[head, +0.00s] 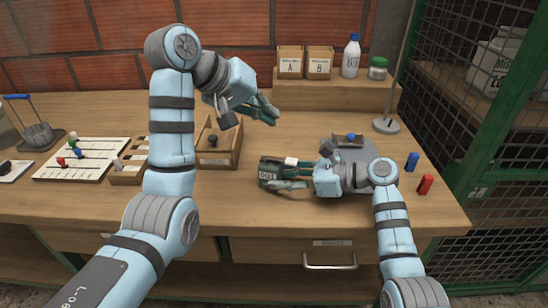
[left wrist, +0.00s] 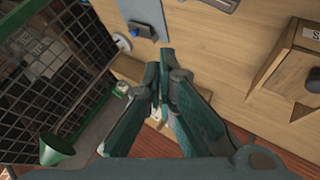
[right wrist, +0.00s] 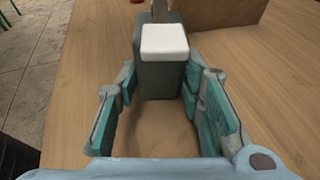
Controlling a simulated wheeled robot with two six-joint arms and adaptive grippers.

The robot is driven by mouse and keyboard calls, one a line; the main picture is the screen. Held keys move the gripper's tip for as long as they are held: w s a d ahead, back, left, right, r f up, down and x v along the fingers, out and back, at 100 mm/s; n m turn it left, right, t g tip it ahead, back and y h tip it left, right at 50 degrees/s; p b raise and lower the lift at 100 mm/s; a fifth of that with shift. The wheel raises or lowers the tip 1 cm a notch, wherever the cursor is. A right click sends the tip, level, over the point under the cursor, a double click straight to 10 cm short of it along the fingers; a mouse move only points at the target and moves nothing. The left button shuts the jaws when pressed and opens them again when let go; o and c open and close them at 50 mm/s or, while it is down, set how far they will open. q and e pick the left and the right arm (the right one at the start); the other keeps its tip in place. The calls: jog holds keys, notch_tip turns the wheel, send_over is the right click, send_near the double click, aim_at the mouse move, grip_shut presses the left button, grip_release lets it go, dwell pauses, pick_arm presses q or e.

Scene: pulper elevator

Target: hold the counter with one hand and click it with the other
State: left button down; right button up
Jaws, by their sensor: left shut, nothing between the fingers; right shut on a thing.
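The counter (head: 268,172) is a small dark grey-green box with a white button (head: 291,160) on top, on the front middle of the table. In the right wrist view the counter (right wrist: 160,80) stands between the far ends of the fingers, its white button (right wrist: 164,42) facing up and uncovered. My right gripper (head: 285,177) is shut on the counter from the right side, low at the table. My left gripper (head: 272,112) is shut and empty, in the air behind and above the counter. In the left wrist view its fingertips (left wrist: 166,62) are together; the counter does not clearly show there.
A grey plate with a blue knob (head: 351,137) lies behind my right wrist. A blue peg (head: 412,161) and a red peg (head: 425,184) stand at right. A wooden box (head: 218,160) is left of the counter. A raised shelf (head: 335,95) and mesh cage (head: 490,130) bound the table.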

aim_at(270, 157)
pick_arm(q)
jog(key=shift+d+f, duration=0.15)
jog(key=shift+f, duration=3.35)
jog(key=shift+s, duration=0.1)
jog(key=shift+f, duration=0.4)
jog(key=shift+f, duration=0.6)
jog(key=shift+r, duration=1)
jog(key=shift+r, duration=2.5)
